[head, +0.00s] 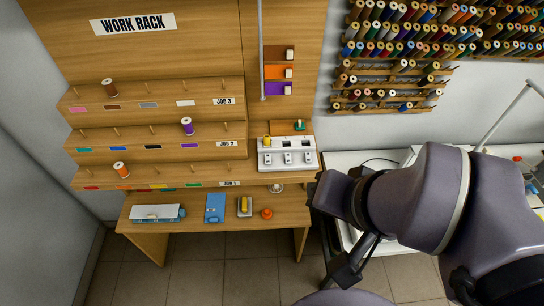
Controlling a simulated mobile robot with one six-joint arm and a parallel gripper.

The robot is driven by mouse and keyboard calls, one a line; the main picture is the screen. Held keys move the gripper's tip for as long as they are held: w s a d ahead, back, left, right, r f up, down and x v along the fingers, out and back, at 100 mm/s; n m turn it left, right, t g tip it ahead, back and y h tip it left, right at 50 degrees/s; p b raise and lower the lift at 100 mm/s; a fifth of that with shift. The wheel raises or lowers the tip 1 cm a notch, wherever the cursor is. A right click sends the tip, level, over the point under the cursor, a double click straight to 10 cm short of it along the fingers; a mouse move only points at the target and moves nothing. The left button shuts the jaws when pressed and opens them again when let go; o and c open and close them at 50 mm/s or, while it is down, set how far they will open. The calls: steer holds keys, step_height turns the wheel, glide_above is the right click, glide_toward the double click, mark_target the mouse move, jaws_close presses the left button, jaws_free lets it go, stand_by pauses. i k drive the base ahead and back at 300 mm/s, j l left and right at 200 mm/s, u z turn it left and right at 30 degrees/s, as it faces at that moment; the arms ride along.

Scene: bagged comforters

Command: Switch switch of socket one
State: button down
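A white socket strip (262,163) stands at the right end of the work rack. It has three dark socket openings in a row and a small switch below each. A yellow plug-like piece (267,141) sits at the leftmost socket, with the left switch (270,159) below it. Which socket is number one and whether the switches are on cannot be read at this size. My arm comes in from the right. My gripper (348,270) appears as a dark shape low in the picture, right of and apart from the strip; its fingers are not clear.
Stepped shelves (150,95) hold thread spools on pegs, left of the strip. The lower desk (190,226) carries a white-and-blue item, a blue item, a yellow-and-grey item and an orange knob. A small green item (300,125) is behind the strip. Spool racks (390,80) hang at upper right.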

mark_target(267, 156)
steer(key=i+j, duration=0.6)
steer(key=i, duration=0.2)
